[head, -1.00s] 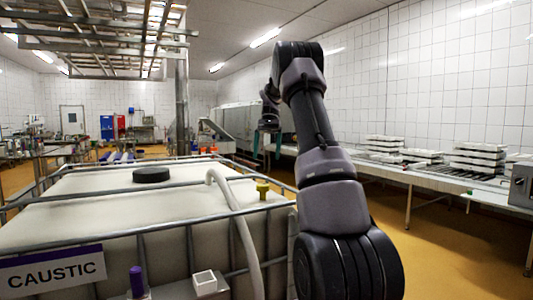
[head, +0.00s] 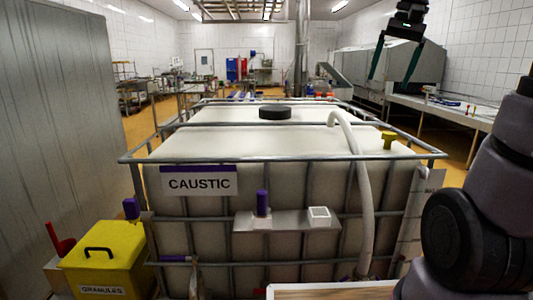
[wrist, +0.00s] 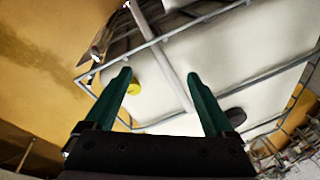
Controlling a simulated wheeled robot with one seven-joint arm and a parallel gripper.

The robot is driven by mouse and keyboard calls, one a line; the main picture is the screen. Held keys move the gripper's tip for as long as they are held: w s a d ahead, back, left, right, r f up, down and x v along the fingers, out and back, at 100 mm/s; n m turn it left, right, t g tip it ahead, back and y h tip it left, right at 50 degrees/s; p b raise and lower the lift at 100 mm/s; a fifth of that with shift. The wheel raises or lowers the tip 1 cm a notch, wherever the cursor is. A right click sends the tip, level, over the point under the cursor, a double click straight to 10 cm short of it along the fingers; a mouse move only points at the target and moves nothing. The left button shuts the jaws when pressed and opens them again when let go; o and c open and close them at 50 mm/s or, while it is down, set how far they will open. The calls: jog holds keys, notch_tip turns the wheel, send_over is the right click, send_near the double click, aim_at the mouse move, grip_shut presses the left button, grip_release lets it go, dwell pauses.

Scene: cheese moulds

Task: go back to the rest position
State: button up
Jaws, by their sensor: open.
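My gripper (head: 396,62) hangs at the upper right of the head view, its two dark green fingers pointing down and spread apart. In the wrist view my gripper (wrist: 160,85) is open, with nothing between its fingertips but the tank beyond. My arm rises at the right edge of the head view, and the part linking it to the gripper is out of frame. The large white caustic tank (head: 240,146) in its metal cage fills the middle of the head view. It also shows behind the fingers in the wrist view (wrist: 250,50). The gripper touches nothing visible.
A yellow granules box (head: 105,262) stands at lower left, beside a grey wall panel (head: 60,120). A white hose (head: 362,190) and yellow valve (head: 388,140) are on the tank. A long bench (head: 440,108) runs along the right wall. The air above the tank looks clear.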

jog(key=s+a+f+t, duration=0.2)
jog(key=s+a, duration=0.1)
jog(key=s, duration=0.3)
jog(key=s+a+f+n+t, duration=0.1)
jog(key=s+a+f+t, duration=0.1)
jog(key=s, duration=0.5)
jog(key=shift+s+a+f+t, duration=0.2)
jog(key=shift+a+f+t, duration=0.2)
jog(key=shift+a+t, duration=0.1)
